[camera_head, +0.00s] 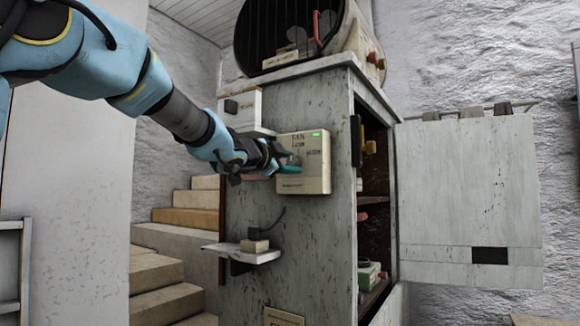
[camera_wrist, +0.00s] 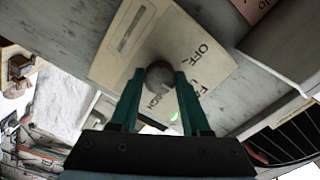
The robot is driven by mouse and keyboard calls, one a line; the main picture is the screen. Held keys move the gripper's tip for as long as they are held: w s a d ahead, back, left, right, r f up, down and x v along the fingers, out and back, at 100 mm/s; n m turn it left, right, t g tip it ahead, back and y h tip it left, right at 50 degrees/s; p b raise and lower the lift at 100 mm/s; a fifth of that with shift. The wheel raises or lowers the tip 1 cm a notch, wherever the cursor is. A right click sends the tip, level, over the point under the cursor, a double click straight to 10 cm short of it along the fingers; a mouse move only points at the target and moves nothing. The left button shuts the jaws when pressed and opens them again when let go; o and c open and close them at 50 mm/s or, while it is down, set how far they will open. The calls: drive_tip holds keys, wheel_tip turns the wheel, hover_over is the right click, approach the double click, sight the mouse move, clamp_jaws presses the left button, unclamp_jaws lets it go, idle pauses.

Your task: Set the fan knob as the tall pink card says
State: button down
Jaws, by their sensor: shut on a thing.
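The fan panel (camera_head: 313,178) is a cream box on the side of a grey cabinet, with dark lettering and a small green light. It also shows in the wrist view (camera_wrist: 118,65), tilted, with "OFF" printed near the knob. The fan knob (camera_wrist: 160,73) is a round grey ball. My gripper (camera_head: 290,162) is at the panel; in the wrist view its green fingers (camera_wrist: 160,80) are on both sides of the knob, shut on it. The knob's pointing direction is unclear. A pink card (camera_wrist: 254,8) shows partly at the top right of the wrist view; its writing is unreadable.
The cabinet (camera_head: 335,230) stands open at right, its door (camera_head: 470,190) swung out. A small shelf (camera_head: 252,258) with a block juts out below the panel. A large round fan housing (camera_head: 275,35) sits on top. Stairs (camera_head: 185,215) rise at left.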

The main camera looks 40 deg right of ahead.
idle(0.3)
drive_tip(key=shift+c, duration=1.8)
unclamp_jaws()
drive_tip(key=b+v, duration=0.1)
drive_tip(key=v, duration=0.9)
drive_tip(key=shift+a+b, duration=0.35)
drive_tip(key=shift+a, duration=0.05)
